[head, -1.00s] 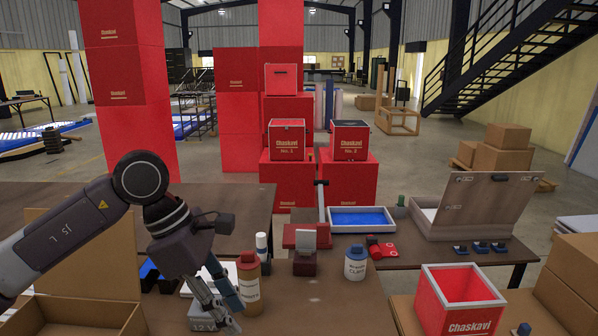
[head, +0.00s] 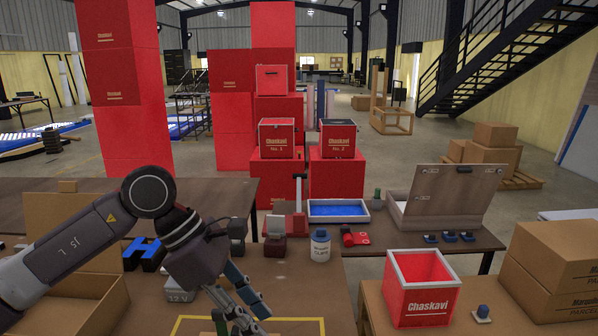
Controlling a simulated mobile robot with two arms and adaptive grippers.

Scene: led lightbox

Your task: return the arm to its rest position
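My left arm (head: 75,245) reaches in from the left over the wooden table. Its gripper (head: 258,322) points down and to the right, low in the head view, with its fingertips near a yellow outline on the table. I see nothing clearly held in it. The fingers overlap in this view, so I cannot tell how far apart they are. My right arm and gripper are not in view.
An open cardboard box (head: 75,295) is below the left arm. A grey block (head: 180,289) and blue part (head: 144,254) are close to the gripper. A white jar (head: 320,246) stands beyond. A red bin (head: 420,290) and cardboard parcels (head: 560,265) are at right.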

